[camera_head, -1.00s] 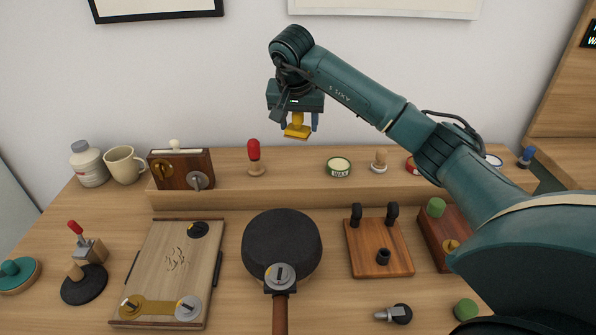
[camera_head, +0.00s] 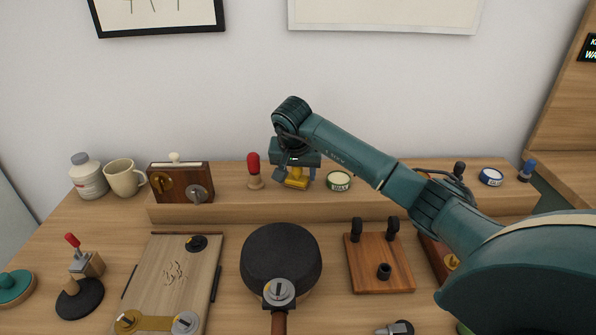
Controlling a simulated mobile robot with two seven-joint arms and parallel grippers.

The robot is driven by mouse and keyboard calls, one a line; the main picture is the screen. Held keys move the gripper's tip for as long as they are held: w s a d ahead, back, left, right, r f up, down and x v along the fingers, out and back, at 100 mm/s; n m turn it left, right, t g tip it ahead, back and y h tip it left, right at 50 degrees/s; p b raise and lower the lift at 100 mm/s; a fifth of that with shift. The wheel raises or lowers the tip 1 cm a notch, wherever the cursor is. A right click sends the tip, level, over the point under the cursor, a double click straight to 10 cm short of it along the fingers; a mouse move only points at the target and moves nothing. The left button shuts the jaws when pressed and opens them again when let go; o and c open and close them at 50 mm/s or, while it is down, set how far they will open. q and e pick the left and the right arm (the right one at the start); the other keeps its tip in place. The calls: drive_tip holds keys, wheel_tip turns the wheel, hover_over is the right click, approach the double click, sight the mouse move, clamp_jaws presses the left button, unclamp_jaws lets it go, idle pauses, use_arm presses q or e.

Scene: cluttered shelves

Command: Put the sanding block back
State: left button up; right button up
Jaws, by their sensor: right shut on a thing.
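The sanding block (camera_head: 297,180) is yellow and sits between the fingers of my right gripper (camera_head: 294,176). The gripper is shut on it and points down at the raised wooden shelf, between a red-topped tool and a wax tin. Whether the block touches the shelf surface I cannot tell. The gripper body hides the block's upper part. My left gripper is not in view.
The red-topped tool (camera_head: 254,170) stands close on the left of the block and the wax tin (camera_head: 339,181) close on the right. A dark wooden box (camera_head: 181,183) is further left. A round black pan (camera_head: 281,258) lies in front, below the shelf.

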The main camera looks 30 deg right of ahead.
drive_tip(key=shift+f, duration=0.15)
drive_tip(key=o, duration=1)
drive_tip(key=v, duration=1.2)
drive_tip(key=shift+r+p, duration=0.2)
drive_tip(key=shift+p, duration=0.15)
